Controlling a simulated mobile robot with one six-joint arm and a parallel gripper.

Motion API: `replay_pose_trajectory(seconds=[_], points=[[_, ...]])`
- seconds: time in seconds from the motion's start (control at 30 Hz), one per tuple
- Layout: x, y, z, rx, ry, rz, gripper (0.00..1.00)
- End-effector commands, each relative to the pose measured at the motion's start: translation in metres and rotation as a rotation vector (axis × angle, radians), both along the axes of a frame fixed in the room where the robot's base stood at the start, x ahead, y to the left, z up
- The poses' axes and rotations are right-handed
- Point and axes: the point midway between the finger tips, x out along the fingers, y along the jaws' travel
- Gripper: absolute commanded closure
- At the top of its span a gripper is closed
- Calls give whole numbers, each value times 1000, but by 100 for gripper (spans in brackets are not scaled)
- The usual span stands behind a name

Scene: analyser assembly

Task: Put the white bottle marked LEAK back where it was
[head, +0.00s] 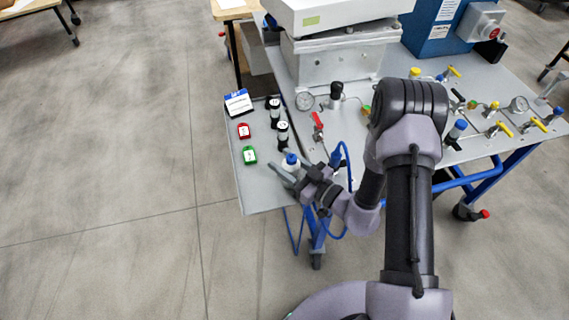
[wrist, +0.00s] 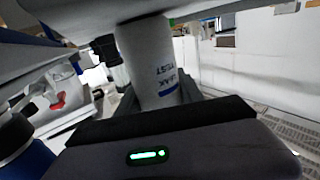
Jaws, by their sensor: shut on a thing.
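The white bottle (head: 291,164) with a blue cap is at the front right of the grey side shelf (head: 262,192) in the head view. My gripper (head: 289,174) is shut on it. In the wrist view the white bottle (wrist: 146,58) stands between the fingers, with upside-down blue and dark print that seems to read LEAK TEST. The bottle looks about upright. Its base is hidden in the head view, so I cannot tell whether it touches the shelf.
A red-handled valve (head: 318,121) and blue hose (head: 347,160) are close to the right. The shelf's front left is clear.

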Motion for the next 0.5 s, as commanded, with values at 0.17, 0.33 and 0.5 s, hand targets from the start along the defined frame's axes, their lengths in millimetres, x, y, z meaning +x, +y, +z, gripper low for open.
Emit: replay_pose_trajectory(seconds=[0.17,0.33,0.5], points=[[0,0,-3,1,1,0,52],[0,0,-2,0,0,0,34],[0,0,-2,0,0,-1,34]])
